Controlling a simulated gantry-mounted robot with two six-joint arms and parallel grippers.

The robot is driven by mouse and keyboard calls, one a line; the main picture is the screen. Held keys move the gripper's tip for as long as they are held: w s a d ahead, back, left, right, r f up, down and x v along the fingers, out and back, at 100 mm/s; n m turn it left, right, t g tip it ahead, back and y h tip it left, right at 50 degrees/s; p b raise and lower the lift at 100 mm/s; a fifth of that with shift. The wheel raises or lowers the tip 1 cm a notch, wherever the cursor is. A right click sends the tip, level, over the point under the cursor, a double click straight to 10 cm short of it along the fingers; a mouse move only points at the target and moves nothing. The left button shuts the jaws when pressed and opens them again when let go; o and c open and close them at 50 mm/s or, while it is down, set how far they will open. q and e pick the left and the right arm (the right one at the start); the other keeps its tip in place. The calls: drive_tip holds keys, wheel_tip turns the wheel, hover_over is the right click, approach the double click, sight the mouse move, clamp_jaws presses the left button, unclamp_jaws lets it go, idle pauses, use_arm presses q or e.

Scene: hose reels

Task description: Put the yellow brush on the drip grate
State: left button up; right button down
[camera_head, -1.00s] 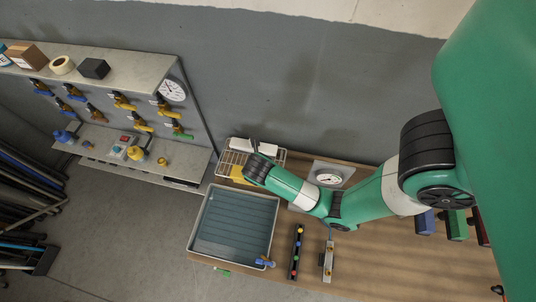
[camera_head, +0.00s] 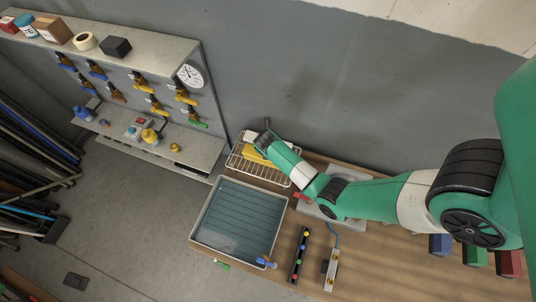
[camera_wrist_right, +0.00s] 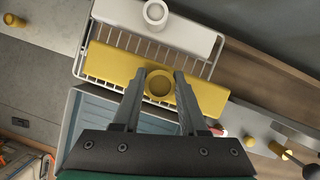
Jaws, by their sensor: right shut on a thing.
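The yellow brush (camera_head: 252,156) is a flat yellow block in the wire rack (camera_head: 262,172) behind the drip grate, partly hidden by my right wrist. The right wrist view shows the brush (camera_wrist_right: 112,66) with a round knob on top, beside a white block (camera_wrist_right: 130,13) of similar shape. My right gripper (camera_wrist_right: 163,76) is shut on the brush, one finger on each side of its knob. The drip grate (camera_head: 238,218) is a ribbed grey-blue surface in a pale-rimmed tray, in front of the rack. My left gripper is not in view.
A blue-handled valve (camera_head: 266,262) lies at the grate's near right corner; most of the grate is clear. A black bar with coloured knobs (camera_head: 300,256) and a metal fitting (camera_head: 331,270) lie to its right. A valve panel (camera_head: 150,85) stands at the left.

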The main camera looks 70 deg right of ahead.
drive_tip(key=shift+w+d+f, duration=0.3)
drive_tip(key=shift+d+f, duration=0.1)
drive_tip(key=shift+f, duration=0.2)
drive_tip(key=shift+f+b, duration=0.45)
drive_tip(key=shift+f, duration=1.1)
drive_tip(key=shift+f, duration=0.2)
drive_tip(key=shift+c, duration=2.2)
unclamp_jaws()
